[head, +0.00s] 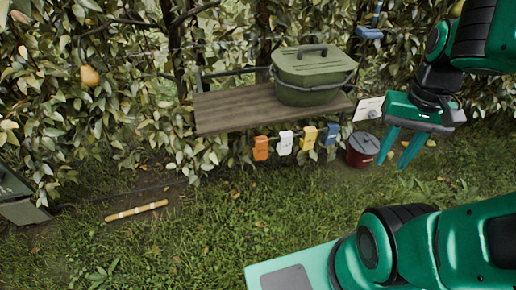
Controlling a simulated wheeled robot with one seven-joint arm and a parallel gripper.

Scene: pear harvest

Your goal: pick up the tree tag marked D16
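Several tags hang in a row from the front edge of the wooden shelf (225,112): an orange tag (261,148), a white tag (286,142), a yellow tag (308,138) and a blue tag (329,134). Their markings are too small to read, so I cannot tell which one is D16. My gripper (392,165) is to the right of the row in the picture, pointing down. Its two green fingers are apart, with nothing visible between them. It appears clear of the tags.
A green lidded pot (313,78) stands on the shelf. A dark red bucket (362,150) sits below its right end, near a white card (368,108). A wooden stick (136,210) lies on the grass at left. A pear (90,76) hangs upper left. Open grass lies in front.

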